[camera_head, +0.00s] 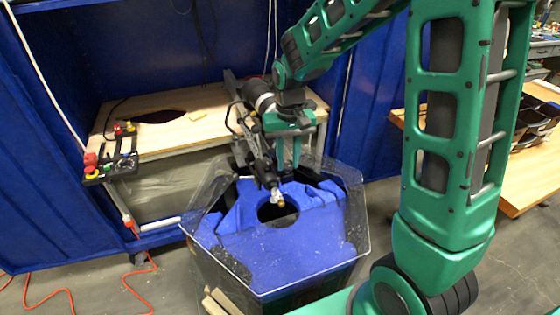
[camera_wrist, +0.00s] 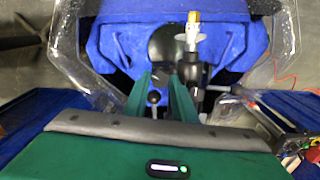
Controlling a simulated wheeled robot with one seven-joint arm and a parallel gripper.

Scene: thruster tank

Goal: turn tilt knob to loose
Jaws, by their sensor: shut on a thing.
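My gripper (camera_head: 287,152) points down beside the dark thruster (camera_head: 262,165), which hangs over the blue tank (camera_head: 272,250). In the wrist view, my gripper's two green fingers (camera_wrist: 161,77) are close together, shut on a small dark part. It looks like the tilt knob, but it is mostly hidden by the fingers and too small to make out fully. A ball-ended lever (camera_wrist: 154,98) shows below the tips, between the fingers.
A clear, splashed guard (camera_head: 358,205) rings the tank. A wooden bench (camera_head: 180,110) stands behind, inside blue walls. A control panel (camera_head: 108,168) with red and yellow buttons hangs at its left. An orange cable (camera_head: 60,292) lies on the floor. Bins (camera_head: 530,128) stand at right.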

